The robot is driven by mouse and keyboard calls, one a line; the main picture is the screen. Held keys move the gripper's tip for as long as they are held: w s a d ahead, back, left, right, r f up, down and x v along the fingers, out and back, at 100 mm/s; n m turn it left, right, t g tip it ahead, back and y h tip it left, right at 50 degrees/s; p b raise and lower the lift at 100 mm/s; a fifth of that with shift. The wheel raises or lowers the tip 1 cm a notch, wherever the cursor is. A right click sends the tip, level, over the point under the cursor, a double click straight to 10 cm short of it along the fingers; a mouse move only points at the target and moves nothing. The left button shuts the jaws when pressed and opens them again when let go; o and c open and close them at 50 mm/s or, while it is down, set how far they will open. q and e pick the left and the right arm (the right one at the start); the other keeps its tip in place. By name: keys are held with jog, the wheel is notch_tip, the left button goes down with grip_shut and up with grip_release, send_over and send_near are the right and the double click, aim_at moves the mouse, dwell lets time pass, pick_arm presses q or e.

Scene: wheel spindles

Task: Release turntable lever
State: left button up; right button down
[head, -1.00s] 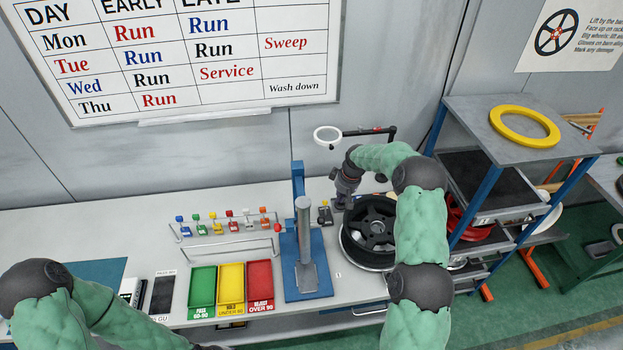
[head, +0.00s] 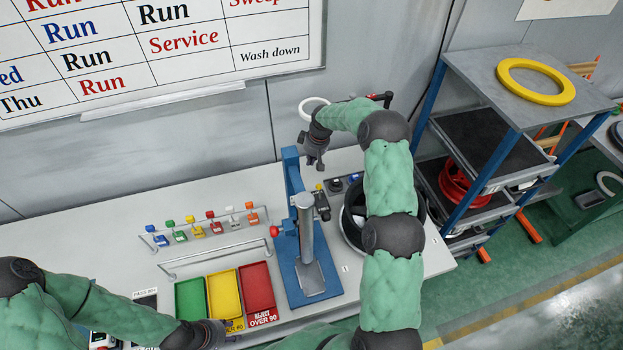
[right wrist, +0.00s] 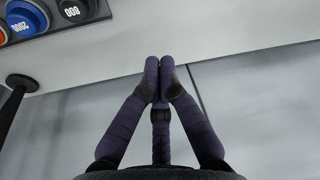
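A dark wheel (head: 350,228) lies at the right of the bench, mostly hidden behind my right arm; the turntable under it is not clearly visible. A small black device with a yellow top (head: 321,203) stands just left of the wheel; I cannot tell whether it is the turntable lever. My right gripper (head: 314,164) is raised behind that device, apart from it. In the right wrist view its fingertips (right wrist: 159,66) meet with nothing between them. My left gripper (head: 215,335) is low at the bottom edge near the bins, its fingers not clear.
A blue press stand (head: 292,215) with a red knob is left of the wheel. Green, yellow and red bins (head: 259,287) and a rack of coloured tags (head: 205,227) are further left. Round buttons (right wrist: 28,17) and a magnifier (head: 313,107) are near my right gripper. A shelf (head: 520,85) stands right.

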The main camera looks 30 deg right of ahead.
pick_arm(q)
jog(key=shift+r+p, duration=0.85)
pick_arm(e)
jog(key=x, duration=1)
jog(key=shift+s, duration=0.1)
pick_arm(q)
jog(key=shift+r, duration=0.25)
pick_arm(e)
jog(key=shift+s+d, duration=0.15)
jog(key=shift+s, duration=0.15)
pick_arm(q)
jog(key=shift+r+p, duration=0.7)
jog(key=shift+p, duration=0.2)
pick_arm(e)
jog(key=shift+s+d+r, duration=0.15)
jog(key=shift+s, duration=0.55)
jog(key=shift+s+d+r, duration=0.1)
jog(key=shift+s+d, duration=0.05)
jog(key=shift+s, duration=0.75)
jog(key=shift+f, duration=0.1)
pick_arm(q)
jog(key=shift+f, duration=0.15)
